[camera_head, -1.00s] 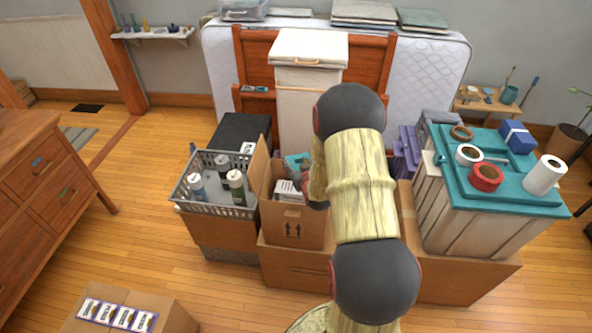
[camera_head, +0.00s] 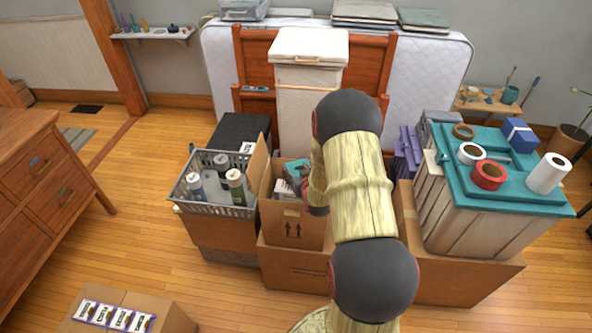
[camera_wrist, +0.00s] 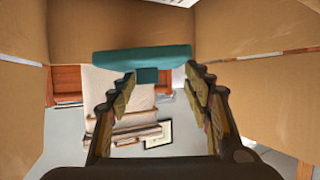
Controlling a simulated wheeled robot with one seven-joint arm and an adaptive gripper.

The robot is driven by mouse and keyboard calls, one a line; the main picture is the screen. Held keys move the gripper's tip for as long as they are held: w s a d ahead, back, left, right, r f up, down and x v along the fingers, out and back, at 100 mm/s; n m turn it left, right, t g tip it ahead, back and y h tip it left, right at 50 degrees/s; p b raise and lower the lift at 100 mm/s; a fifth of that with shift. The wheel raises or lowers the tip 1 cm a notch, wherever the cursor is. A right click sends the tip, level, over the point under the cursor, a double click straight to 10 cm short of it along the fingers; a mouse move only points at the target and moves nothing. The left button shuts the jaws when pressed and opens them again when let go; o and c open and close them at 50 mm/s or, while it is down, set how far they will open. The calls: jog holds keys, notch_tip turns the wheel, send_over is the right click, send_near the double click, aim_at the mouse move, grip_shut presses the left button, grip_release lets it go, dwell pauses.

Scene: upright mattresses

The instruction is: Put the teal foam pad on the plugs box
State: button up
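The teal foam pad (camera_wrist: 142,58) shows in the wrist view as a flat teal band just beyond my fingertips, with a smaller teal part below it. In the head view a teal thing (camera_head: 297,168) shows inside the open cardboard box (camera_head: 292,225), partly hidden by my arm. My gripper (camera_wrist: 160,80) is open, its two fingers apart, inside cardboard walls; I see no clear contact with the pad. In the head view my arm hides the fingers. A closed cardboard box with several white-and-purple packets (camera_head: 115,315) on top, perhaps the plugs box, is at the lower left; its name is unreadable.
A grey crate (camera_head: 215,208) with bottles stands left of the open box. A teal-lidded wooden crate (camera_head: 470,215) with tape rolls stands at right. A white hamper (camera_head: 306,100) is behind. Floor (camera_head: 130,240) is clear between the dresser (camera_head: 45,190) and the boxes.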

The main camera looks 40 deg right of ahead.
jog(key=o, duration=0.4)
jog(key=shift+c, duration=0.2)
jog(key=shift+r, duration=0.1)
jog(key=shift+r+p, duration=0.6)
jog(key=shift+p, duration=0.05)
jog(key=p+v, duration=0.2)
jog(key=v, duration=0.9)
jog(key=a+r+n+g+y, duration=0.3)
jog(key=a+r, duration=1.3)
jog(key=r, duration=0.2)
jog(key=s+a+r+n+g+y, duration=0.1)
jog(key=s+a+r, duration=0.3)
jog(key=s+a, duration=0.3)
jog(key=s+a+r+n+g+y, duration=0.1)
jog(key=s+a+r, duration=0.3)
jog(key=s+a, duration=0.4)
jog(key=s+g+y, duration=0.1)
jog(key=s, duration=0.3)
jog(key=shift+s+g, duration=0.3)
